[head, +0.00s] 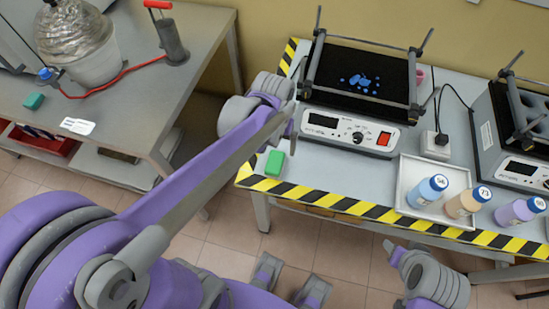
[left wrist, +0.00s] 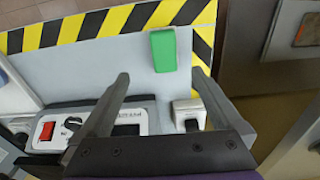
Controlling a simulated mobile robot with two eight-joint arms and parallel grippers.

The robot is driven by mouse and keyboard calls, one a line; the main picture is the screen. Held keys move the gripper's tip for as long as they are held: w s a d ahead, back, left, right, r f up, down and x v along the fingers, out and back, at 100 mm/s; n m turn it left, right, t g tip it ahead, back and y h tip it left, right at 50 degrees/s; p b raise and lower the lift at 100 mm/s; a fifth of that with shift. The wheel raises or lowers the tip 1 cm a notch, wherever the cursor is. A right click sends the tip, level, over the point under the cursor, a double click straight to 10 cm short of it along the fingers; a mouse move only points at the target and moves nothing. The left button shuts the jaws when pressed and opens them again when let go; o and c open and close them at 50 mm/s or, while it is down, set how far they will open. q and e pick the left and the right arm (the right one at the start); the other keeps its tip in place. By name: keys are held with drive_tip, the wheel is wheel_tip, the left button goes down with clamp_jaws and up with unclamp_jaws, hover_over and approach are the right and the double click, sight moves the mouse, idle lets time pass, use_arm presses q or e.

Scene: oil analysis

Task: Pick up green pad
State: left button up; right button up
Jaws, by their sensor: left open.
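A small green pad (head: 275,162) lies on the front left corner of the grey table with the yellow-black striped edge. In the left wrist view, the green pad (left wrist: 163,50) lies beyond my fingertips, touching the striped border. My left gripper (head: 291,118) is above the table, behind the pad and in front of the left shaker. In the left wrist view, my left gripper (left wrist: 163,82) is open and empty, with the pad apart from both fingers. Part of my right arm shows at the lower right of the head view; its jaw state is unclear.
A shaker (head: 350,135) with blue pieces stands behind the pad. A white tray (head: 405,190) holds bottles to the right, beside a charger block (head: 436,146). Another green pad (head: 34,101) lies on the left table (head: 140,105). A gap separates the tables.

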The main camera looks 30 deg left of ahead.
use_arm(q)
drive_tip(key=w+a+f, duration=0.1)
drive_tip(key=w+f, duration=0.1)
drive_tip(key=b, duration=0.1)
hover_over(276, 158)
drive_tip(key=shift+g, duration=0.4)
wheel_tip(276, 158, down, 4)
drive_tip(key=shift+d+f, duration=0.1)
drive_tip(key=shift+d, duration=0.05)
drive_tip(key=shift+f+b, duration=0.45)
drive_tip(key=shift+f, duration=2.65)
drive_tip(key=shift+c, duration=0.3)
drive_tip(key=c, duration=1.4)
wheel_tip(276, 158, up, 10)
drive_tip(key=shift+r+p, duration=0.1)
drive_tip(key=shift+p, duration=0.7)
